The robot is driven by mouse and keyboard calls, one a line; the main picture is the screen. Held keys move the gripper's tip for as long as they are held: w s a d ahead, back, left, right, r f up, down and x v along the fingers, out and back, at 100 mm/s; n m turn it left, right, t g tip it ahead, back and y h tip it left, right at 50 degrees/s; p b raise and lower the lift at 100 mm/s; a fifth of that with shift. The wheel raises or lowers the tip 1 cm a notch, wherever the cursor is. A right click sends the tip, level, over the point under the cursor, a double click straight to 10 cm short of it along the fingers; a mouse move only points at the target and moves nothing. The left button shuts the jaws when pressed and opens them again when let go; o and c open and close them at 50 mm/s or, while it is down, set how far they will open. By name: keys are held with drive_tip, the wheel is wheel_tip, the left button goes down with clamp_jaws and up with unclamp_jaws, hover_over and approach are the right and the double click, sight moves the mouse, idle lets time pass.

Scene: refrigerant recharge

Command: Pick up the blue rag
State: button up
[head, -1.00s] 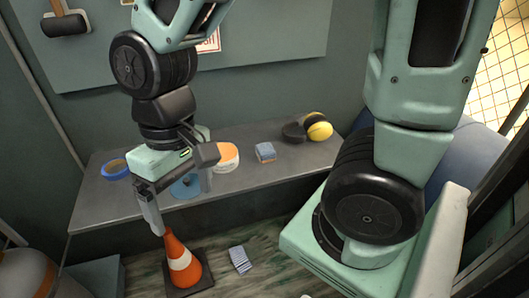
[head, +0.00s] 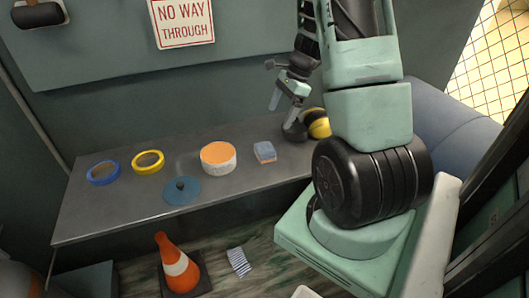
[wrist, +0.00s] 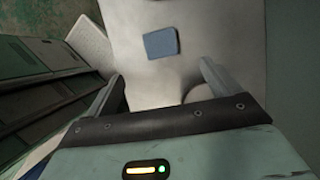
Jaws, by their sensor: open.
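A small blue square piece (head: 264,151), which looks like the blue rag, lies on the grey bench (head: 115,215) right of the orange-topped white roll; its underside edge looks orange-brown. In the wrist view, a blue square (wrist: 160,43), seemingly the same piece, lies on a pale surface ahead of the fingertips. My gripper (head: 286,108) is open and empty, above the back right of the bench. In the wrist view its fingers (wrist: 160,82) are apart with nothing between them. The rag is apart from both fingers.
A yellow-and-black item (head: 316,122) sits close to my gripper. The white roll (head: 218,160), a blue disc (head: 181,191), yellow tape (head: 148,162) and blue tape (head: 103,172) stand left. A cone (head: 176,264) and striped cloth (head: 239,261) are on the floor.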

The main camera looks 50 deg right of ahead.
sight(265, 147)
drive_tip(key=x, duration=1.4)
drive_tip(key=shift+d+f+b, duration=0.15)
drive_tip(key=shift+f+b, duration=0.05)
drive_tip(key=shift+b, duration=0.1)
drive_tip(key=c, duration=1.1)
wheel_tip(265, 147, up, 10)
drive_tip(key=shift+r+p, duration=0.1)
drive_tip(key=shift+p, duration=0.4)
drive_tip(key=shift+c, duration=0.2)
drive_tip(key=shift+o, duration=1)
